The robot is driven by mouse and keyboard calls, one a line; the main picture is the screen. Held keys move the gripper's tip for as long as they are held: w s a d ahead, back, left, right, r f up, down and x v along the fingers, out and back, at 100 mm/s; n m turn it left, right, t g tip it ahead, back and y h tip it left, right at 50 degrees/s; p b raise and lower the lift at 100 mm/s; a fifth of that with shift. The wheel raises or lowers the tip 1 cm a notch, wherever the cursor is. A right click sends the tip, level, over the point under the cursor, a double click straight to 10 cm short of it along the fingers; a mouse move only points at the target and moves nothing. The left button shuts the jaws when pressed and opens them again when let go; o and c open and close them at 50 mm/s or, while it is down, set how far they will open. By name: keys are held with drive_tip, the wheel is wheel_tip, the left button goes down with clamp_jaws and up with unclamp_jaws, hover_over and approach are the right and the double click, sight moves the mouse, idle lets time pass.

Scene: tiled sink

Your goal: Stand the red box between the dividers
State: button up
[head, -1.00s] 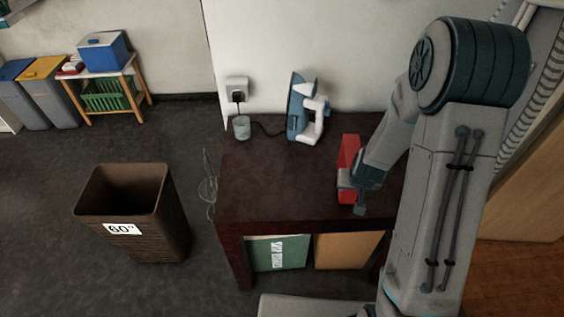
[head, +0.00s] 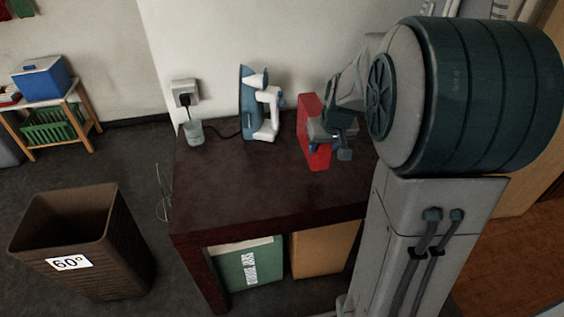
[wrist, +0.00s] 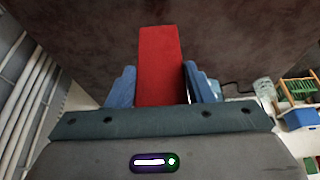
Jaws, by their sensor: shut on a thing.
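The red box (head: 313,133) is tall and flat. It is upright over the right part of the dark table, right of the iron. My gripper (head: 328,140) is shut on it. In the wrist view, the red box (wrist: 160,60) lies between the two blue fingers of my gripper (wrist: 160,85), one on each side. Part of the box is hidden behind my gripper in the head view. I cannot tell whether its lower edge touches the tabletop. I cannot make out any dividers.
The dark table (head: 230,195) has a blue and white iron (head: 262,105) and a cup (head: 193,132) by the wall. A green binder (head: 248,268) and an orange box (head: 322,250) stand in its shelf. A brown bin (head: 80,240) is at left. The tabletop's front left is clear.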

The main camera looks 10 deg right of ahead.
drive_tip(key=shift+w+a, duration=0.1)
drive_tip(key=w+a+f, duration=0.6)
drive_tip(key=a+f, duration=0.3)
drive_tip(key=f, duration=0.1)
drive_tip(key=shift+w+f+p, duration=0.25)
drive_tip(key=shift+f+p, duration=0.05)
drive_tip(key=shift+f, duration=0.1)
drive_tip(key=o, duration=1.2)
drive_tip(key=shift+o, duration=0.2)
